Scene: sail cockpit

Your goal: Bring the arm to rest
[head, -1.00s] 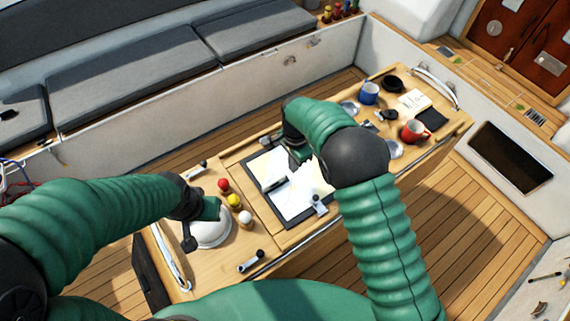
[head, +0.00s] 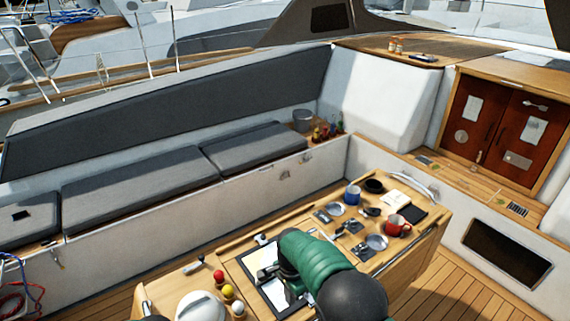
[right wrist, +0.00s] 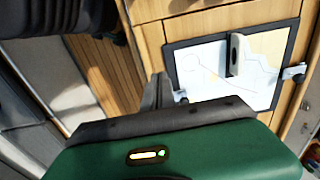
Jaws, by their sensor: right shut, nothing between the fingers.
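My right gripper (head: 296,292) is shut and empty above the chart board on the cockpit table, partly hidden by my green right forearm. In the right wrist view its dark fingers (right wrist: 158,90) are together beside the board's edge, holding nothing. The chart board (right wrist: 215,90) has a dark frame and a white sheet, with a grey upright piece (right wrist: 235,55) on it. In the head view the chart board (head: 252,262) is partly covered by my right arm. My left gripper is out of view; only a dark bit of my left arm shows at the bottom edge.
The wooden table holds a white dome (head: 200,306), red (head: 218,276), yellow (head: 228,291) and white (head: 238,308) knobs, a blue mug (head: 352,195), a red mug (head: 397,226) and a black bowl (head: 374,186). Grey cushioned benches (head: 130,188) lie behind. Floor at right is clear.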

